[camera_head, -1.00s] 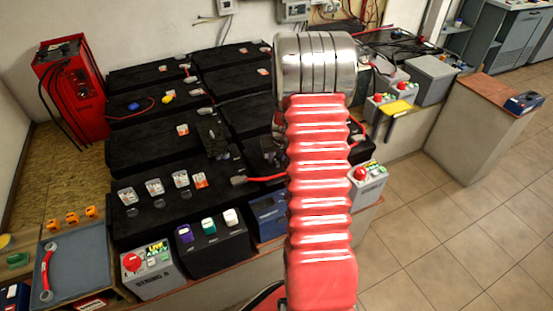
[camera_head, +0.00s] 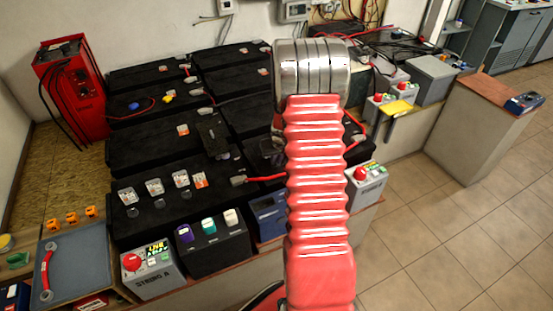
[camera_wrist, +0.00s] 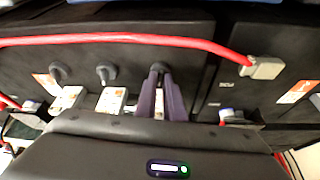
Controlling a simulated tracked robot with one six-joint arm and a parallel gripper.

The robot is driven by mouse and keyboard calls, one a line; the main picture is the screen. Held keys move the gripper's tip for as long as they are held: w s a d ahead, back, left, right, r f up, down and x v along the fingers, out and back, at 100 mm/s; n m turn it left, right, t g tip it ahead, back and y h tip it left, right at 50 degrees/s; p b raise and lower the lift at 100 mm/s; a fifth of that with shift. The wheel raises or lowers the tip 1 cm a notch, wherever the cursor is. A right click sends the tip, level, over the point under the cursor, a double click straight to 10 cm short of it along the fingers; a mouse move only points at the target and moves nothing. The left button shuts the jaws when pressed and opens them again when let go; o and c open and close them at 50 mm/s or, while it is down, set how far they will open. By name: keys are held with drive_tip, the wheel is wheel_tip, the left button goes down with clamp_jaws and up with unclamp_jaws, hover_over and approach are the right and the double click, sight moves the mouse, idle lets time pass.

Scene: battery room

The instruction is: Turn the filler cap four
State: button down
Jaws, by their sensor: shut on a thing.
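In the wrist view my gripper (camera_wrist: 161,82) has its two narrow purple fingers shut around a small dark filler cap (camera_wrist: 156,67) on a black battery. The fingers hide most of this cap. Two more dark caps, a middle cap (camera_wrist: 104,73) and a left cap (camera_wrist: 57,72), stand in line to its left. White tags lie near these two. I cannot read a number on the gripped cap, nor see how far it is turned. In the head view my red bellows arm fills the middle, and I cannot make out the fingers there.
A red cable (camera_wrist: 120,38) crosses beyond the caps to a grey connector (camera_wrist: 263,68). In the head view several black batteries stand in rows. A grey box with a red knob (camera_head: 152,272) stands at the front left, near a blue-grey tray (camera_head: 90,262). Tiled floor at right is clear.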

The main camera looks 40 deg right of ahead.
drive_tip(key=shift+w+a+m+g+h, duration=0.1)
drive_tip(key=shift+m+g+h, duration=0.2)
drive_tip(key=shift+m, duration=0.7)
drive_tip(key=shift+a+m+g+h, duration=0.1)
drive_tip(key=shift+m+h, duration=0.3)
drive_tip(key=shift+m, duration=0.6)
drive_tip(key=shift+m+g, duration=0.3)
drive_tip(key=shift+m, duration=0.5)
drive_tip(key=shift+w+m+g+h, duration=0.2)
drive_tip(key=shift+m+g+h, duration=0.2)
drive_tip(key=shift+m, duration=1)
drive_tip(key=m+g, duration=0.1)
drive_tip(key=m, duration=0.3)
drive_tip(key=shift+w+m+g, duration=0.2)
drive_tip(key=shift+m+g, duration=0.1)
drive_tip(key=shift+g, duration=0.1)
drive_tip(key=shift+w+m+g, duration=0.1)
drive_tip(key=shift+m+g, duration=0.5)
drive_tip(key=shift+m, duration=0.9)
drive_tip(key=c, duration=1.9)
unclamp_jaws()
drive_tip(key=shift+o, duration=0.2)
drive_tip(key=shift+a, duration=0.1)
